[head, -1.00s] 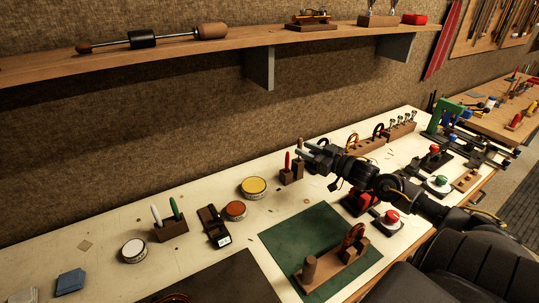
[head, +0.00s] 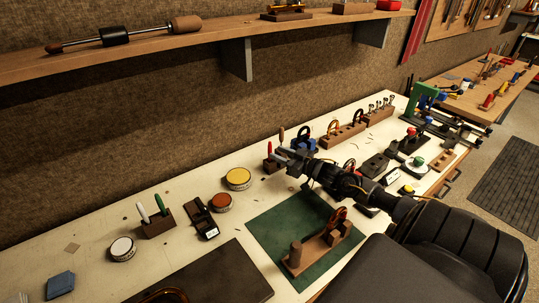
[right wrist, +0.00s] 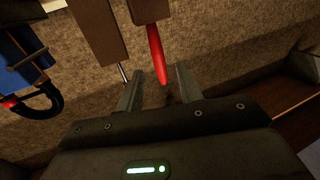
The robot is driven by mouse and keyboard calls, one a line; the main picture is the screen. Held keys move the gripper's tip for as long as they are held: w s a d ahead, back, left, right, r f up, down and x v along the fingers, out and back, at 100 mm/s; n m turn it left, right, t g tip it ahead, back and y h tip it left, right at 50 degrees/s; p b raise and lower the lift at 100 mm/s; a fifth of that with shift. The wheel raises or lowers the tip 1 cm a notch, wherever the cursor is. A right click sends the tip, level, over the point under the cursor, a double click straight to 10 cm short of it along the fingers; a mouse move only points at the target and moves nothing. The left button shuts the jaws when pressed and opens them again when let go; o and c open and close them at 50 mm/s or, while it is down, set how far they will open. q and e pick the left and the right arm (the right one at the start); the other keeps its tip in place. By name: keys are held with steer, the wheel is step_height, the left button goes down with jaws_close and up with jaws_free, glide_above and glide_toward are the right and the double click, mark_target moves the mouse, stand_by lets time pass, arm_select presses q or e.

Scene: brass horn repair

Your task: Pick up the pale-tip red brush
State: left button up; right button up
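The red brush (head: 269,149) stands upright in a small brown wooden block (head: 270,166) in the head view. In the right wrist view the red brush (right wrist: 156,52) reaches from a brown block (right wrist: 149,11) toward my right gripper (right wrist: 160,80). The gripper's two fingers are apart, one on each side of the brush's near end, with gaps showing. In the head view my right gripper (head: 281,157) is just right of the brush. I cannot make out a pale tip. My left gripper is not in view.
A brown-handled tool (head: 281,134) and a blue item (head: 304,144) stand close behind the gripper. A yellow-topped tin (head: 237,178) is to the left. White and green brushes (head: 159,203) stand in another block. A green mat (head: 265,225) holds a wooden fixture.

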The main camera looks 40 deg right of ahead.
mark_target(270, 149)
steer(key=p+x, duration=0.1)
steer(key=x, duration=0.4)
stand_by(0.3)
jaws_close()
